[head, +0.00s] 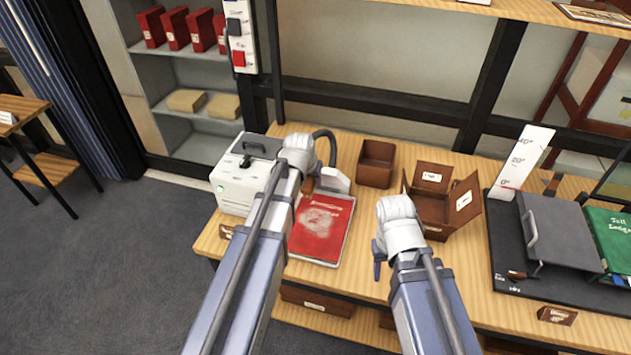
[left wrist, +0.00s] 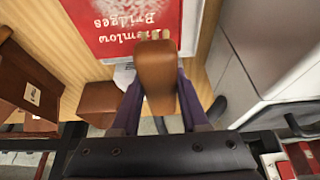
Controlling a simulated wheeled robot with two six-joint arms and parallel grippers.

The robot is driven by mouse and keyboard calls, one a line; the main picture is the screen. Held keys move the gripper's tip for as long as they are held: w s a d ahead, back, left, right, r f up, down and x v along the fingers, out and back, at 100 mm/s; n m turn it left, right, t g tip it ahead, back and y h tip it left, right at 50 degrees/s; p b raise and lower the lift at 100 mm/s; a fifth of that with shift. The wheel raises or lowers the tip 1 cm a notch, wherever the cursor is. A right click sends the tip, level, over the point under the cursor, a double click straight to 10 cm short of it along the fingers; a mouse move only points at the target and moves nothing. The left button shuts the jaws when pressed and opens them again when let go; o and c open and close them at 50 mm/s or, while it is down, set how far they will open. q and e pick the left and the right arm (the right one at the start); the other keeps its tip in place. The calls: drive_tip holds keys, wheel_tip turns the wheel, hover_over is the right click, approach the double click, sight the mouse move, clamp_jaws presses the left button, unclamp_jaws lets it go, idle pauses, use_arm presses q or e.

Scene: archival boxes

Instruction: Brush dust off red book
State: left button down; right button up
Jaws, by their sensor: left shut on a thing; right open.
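The red book (head: 320,232) lies face up on a pale tray or board on the wooden table, with a whitish dust patch on its cover. The left wrist view shows its upside-down title on the red cover (left wrist: 103,42). My left gripper (left wrist: 157,90) is shut on a brown wooden handle (left wrist: 155,65), apparently a brush's. The handle also shows in the head view (head: 308,185), near the book's upper left edge. My right gripper (head: 378,260) is open and empty, right of the book.
A white machine (head: 236,187) with a dark hose (head: 327,138) stands left of the book; a pale nozzle is behind it. A brown box (head: 376,165) and an open divided box (head: 432,210) stand to the right. A dark board (head: 510,265) with a grey folder lies farther right.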

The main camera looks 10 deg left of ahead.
sight(305, 219)
use_arm(q)
drive_tip(key=shift+f+b, duration=2.85)
drive_tip(key=shift+f, duration=0.1)
use_arm(e)
drive_tip(key=shift+f, duration=2.95)
use_arm(q)
drive_tip(key=shift+f+b, duration=1)
use_arm(e)
drive_tip(key=shift+f, duration=1)
use_arm(q)
drive_tip(key=shift+s, duration=0.15)
drive_tip(key=shift+s+a+r, duration=0.1)
drive_tip(key=shift+s+r, duration=0.05)
drive_tip(key=shift+s, duration=1.65)
use_arm(e)
drive_tip(key=shift+r, duration=0.15)
use_arm(q)
drive_tip(key=shift+s, duration=0.1)
drive_tip(key=shift+s, duration=1.8)
drive_tip(key=shift+s, duration=0.1)
